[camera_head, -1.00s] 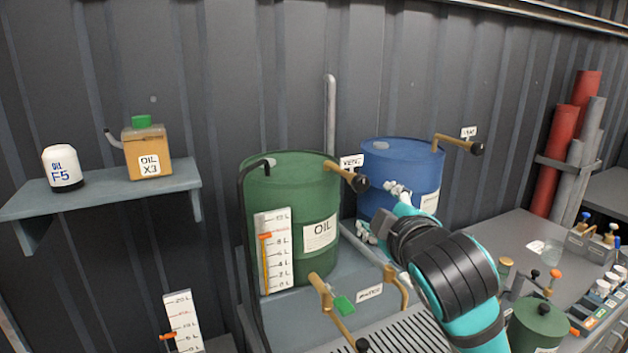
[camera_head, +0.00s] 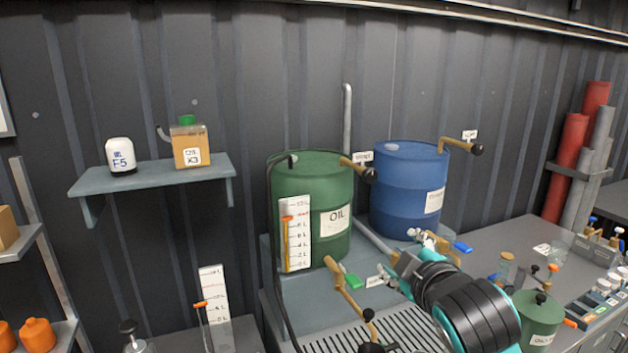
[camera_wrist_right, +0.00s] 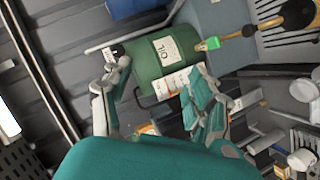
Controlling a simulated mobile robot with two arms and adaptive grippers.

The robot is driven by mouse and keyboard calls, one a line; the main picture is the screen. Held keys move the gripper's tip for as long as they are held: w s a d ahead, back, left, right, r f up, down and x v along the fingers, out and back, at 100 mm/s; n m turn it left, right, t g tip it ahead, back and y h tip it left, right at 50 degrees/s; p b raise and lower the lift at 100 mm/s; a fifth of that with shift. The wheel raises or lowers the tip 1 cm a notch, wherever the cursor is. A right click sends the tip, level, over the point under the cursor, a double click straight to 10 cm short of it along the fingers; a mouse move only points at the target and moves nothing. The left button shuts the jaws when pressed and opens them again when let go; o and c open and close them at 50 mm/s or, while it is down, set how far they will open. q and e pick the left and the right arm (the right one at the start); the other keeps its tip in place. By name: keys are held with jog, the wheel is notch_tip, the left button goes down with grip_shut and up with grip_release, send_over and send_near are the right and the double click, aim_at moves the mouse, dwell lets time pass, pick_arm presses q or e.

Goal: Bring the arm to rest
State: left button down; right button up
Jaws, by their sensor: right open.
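My right arm enters the head view from the bottom right. Its gripper (camera_head: 402,260) is open and empty, above the bench in front of the blue drum (camera_head: 392,186) and to the right of the green oil drum (camera_head: 340,190). In the right wrist view the two fingers of my right gripper (camera_wrist_right: 155,66) stand wide apart, with the green drum (camera_wrist_right: 163,72) showing between and beyond them. Nothing is between the fingers. My left gripper does not show.
Brass taps with black knobs, one knob (camera_head: 369,175) at the green drum, stick out near the arm. A small green pot (camera_head: 536,318) and control panel stand at the right. A wall shelf (camera_head: 150,178) holds an oil can (camera_head: 190,150) and white bottle (camera_head: 121,157).

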jog(key=s+d+f+m+g, duration=0.15)
jog(key=s+f, duration=0.25)
jog(key=f, duration=0.4)
jog(key=s+f+m+g, duration=0.25)
jog(key=s+f, duration=0.25)
jog(key=f, duration=0.4)
jog(key=s+d+f+m+g, duration=0.15)
jog(key=s+f, duration=0.25)
jog(key=f, duration=0.4)
jog(key=s+d+f+m+g, duration=0.1)
jog(key=s+f+m+g, duration=0.15)
jog(key=s+f, duration=0.5)
jog(key=s+d+f+m+g, duration=0.2)
jog(key=s+f+g, duration=0.15)
jog(key=s, duration=0.65)
notch_tip(320, 180, down, 29)
jog(key=b, duration=0.5)
pick_arm(q)
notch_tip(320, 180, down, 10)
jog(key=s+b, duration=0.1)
jog(key=b, duration=0.4)
pick_arm(e)
jog(key=s+d+f+g, duration=0.1)
jog(key=s+f, duration=0.8)
jog(key=f, duration=0.3)
jog(key=s+d+f+g, duration=0.1)
jog(key=s+f, duration=0.8)
jog(key=f, duration=0.3)
jog(key=shift+d+h, duration=0.3)
jog(key=shift+h, duration=0.1)
